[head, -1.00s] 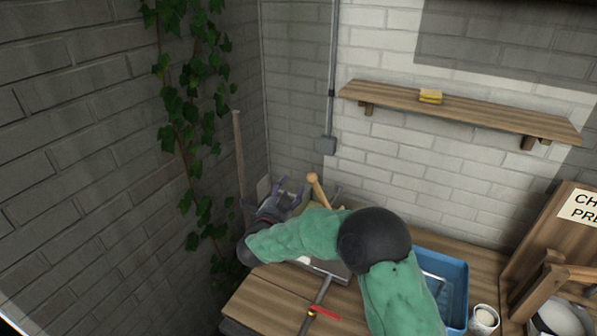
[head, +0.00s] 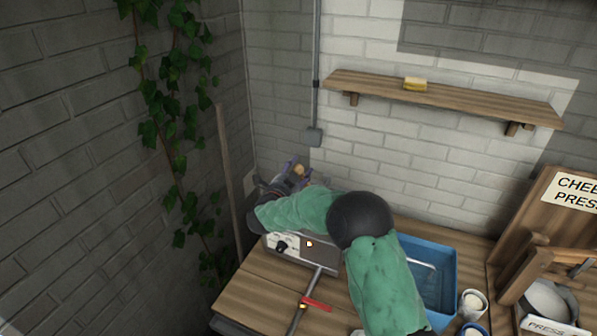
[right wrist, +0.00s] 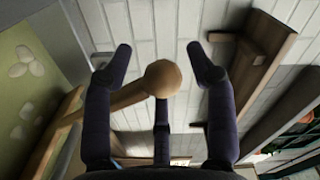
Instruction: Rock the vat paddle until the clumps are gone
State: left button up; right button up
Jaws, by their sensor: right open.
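The paddle's wooden handle ends in a round knob (right wrist: 162,78), which sits between my right gripper's (right wrist: 159,62) spread fingers in the right wrist view. The fingers are open, with gaps on both sides of the knob. In the head view my right gripper (head: 294,171) is at the far end of the vat, with the tan knob (head: 299,169) showing at it. The vat (head: 318,250) is a grey box with a dial on its front; my arm hides its inside. Pale clumps (right wrist: 25,68) show in yellow-green liquid at the left of the wrist view. My left gripper is out of view.
A blue basin (head: 442,262) stands right of the vat, with white cups (head: 473,303) and a cheese press (head: 545,300) beyond. A wall shelf (head: 440,97) holds a yellow block (head: 415,84). A red-handled valve (head: 316,304) is in front of the vat.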

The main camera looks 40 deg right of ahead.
jog(key=shift+w+d, duration=0.1)
jog(key=shift+d, duration=0.15)
grip_shut()
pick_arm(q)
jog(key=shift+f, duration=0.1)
